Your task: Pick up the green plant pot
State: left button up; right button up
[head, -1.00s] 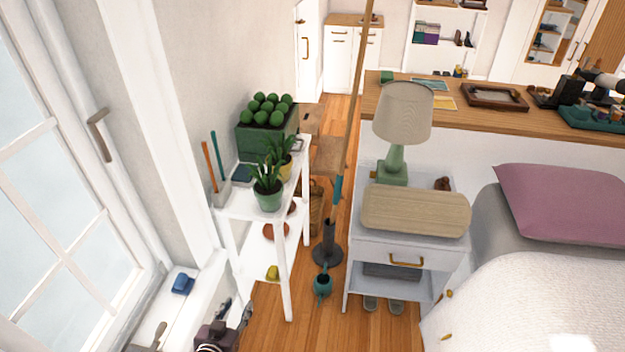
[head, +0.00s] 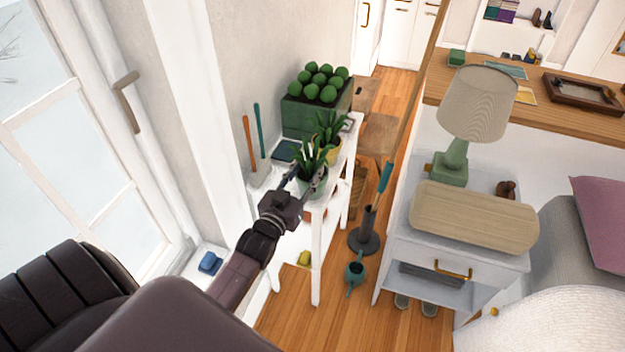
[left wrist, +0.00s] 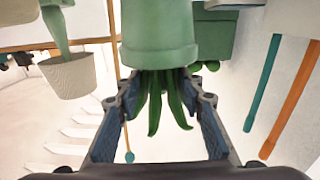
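The green plant pot (head: 314,184) stands upright on the top of the white shelf (head: 262,196), with spiky green leaves above it. My left gripper (head: 307,174) reaches in from the lower left, its fingers open on either side of the plant. In the left wrist view the picture is upside down. There the pot (left wrist: 158,35) is at the top centre, and its leaves hang between the two open fingers (left wrist: 160,82). I cannot tell whether a finger touches the pot. My right gripper is not in view.
A yellow pot (head: 333,153) with a plant stands close behind the green one. A dark green planter (head: 305,118) is at the back, and orange and teal sticks (head: 262,135) stand at the left. The window (head: 75,150) is left of the shelf. A nightstand (head: 440,255) stands to the right.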

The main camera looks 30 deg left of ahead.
aim_at(310, 165)
pick_arm(q)
jog(key=shift+w+a, duration=0.2)
jog(key=shift+w, duration=1.25)
grip_shut()
jog(key=shift+r, duration=0.2)
